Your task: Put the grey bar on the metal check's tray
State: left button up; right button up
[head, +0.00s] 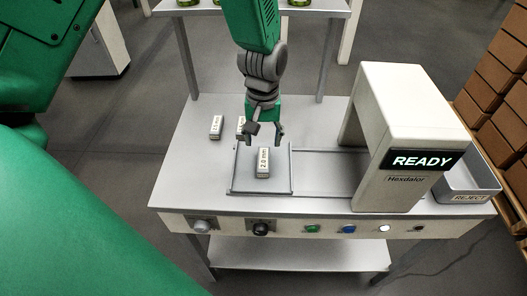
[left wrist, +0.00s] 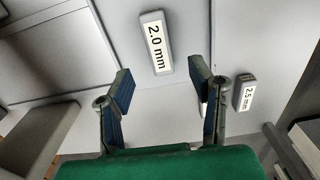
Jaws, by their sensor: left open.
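A small grey bar with a white "2.0 mm" label (head: 263,163) lies on the metal check's flat tray (head: 279,183), inside its raised edges. The bar also shows in the left wrist view (left wrist: 155,43), beyond my fingertips. My left gripper (head: 264,137) is open and empty just behind the bar, its fingers apart and not touching it. In the left wrist view my left gripper (left wrist: 161,84) has its two blue-padded fingers spread wide. The metal check's white arch (head: 393,130) reads "READY". My right gripper is not in view.
Another labelled bar (head: 216,126) stands left of the tray; it reads "2.5 mm" in the left wrist view (left wrist: 244,93). One more bar (head: 240,124) is partly hidden by my gripper. A reject bin (head: 468,184) is at the right. The table's front left is clear.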

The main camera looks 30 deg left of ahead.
aim_at(263, 158)
pick_arm(q)
notch_tip(263, 158, up, 4)
jog(key=shift+r, duration=0.1)
dwell(0.6)
